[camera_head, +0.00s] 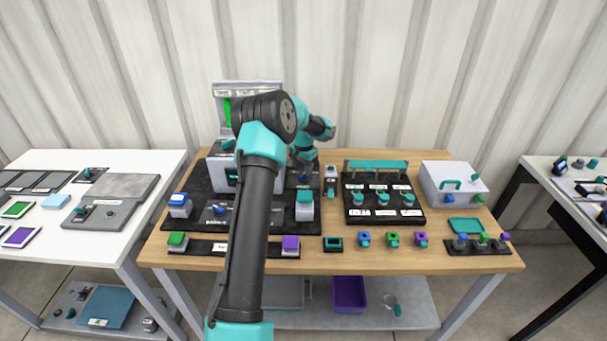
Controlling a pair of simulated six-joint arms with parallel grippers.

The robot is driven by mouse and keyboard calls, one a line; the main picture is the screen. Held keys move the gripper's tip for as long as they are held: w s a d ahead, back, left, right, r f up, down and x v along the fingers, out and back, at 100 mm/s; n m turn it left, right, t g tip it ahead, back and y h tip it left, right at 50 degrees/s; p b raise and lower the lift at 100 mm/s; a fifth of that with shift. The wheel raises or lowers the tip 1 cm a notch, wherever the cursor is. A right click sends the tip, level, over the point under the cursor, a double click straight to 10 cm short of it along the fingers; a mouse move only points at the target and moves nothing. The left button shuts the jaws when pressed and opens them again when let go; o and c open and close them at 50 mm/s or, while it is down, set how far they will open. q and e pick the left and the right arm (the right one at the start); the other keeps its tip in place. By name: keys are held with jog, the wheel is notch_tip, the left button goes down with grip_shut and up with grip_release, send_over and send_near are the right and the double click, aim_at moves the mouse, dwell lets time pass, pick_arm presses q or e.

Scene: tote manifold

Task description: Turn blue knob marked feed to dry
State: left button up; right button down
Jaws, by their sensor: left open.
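My left gripper (303,167) points down at the back of the black panel (283,218), beside the grey machine (217,174). It is open, though its fingertips are small and partly hidden. A small blue knob (303,180) shows just below it; I cannot tell whether they touch. Another blue knob (219,210) sits on a dark plate further left. A small blue valve-like piece (364,239) stands near the table's front. The markings are too small to read, so I cannot tell which knob is marked feed. My right gripper is not in view.
My left arm crosses the wooden table (430,262) and hides part of the panel. A black board with teal handles (382,212) and a white box (453,187) stand to the right. Blocks with blue (179,199) and teal tops (304,197) stand up from the panel.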

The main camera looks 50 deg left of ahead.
aim_at(303, 174)
pick_arm(q)
jog(key=shift+f, duration=1.5)
grip_shut()
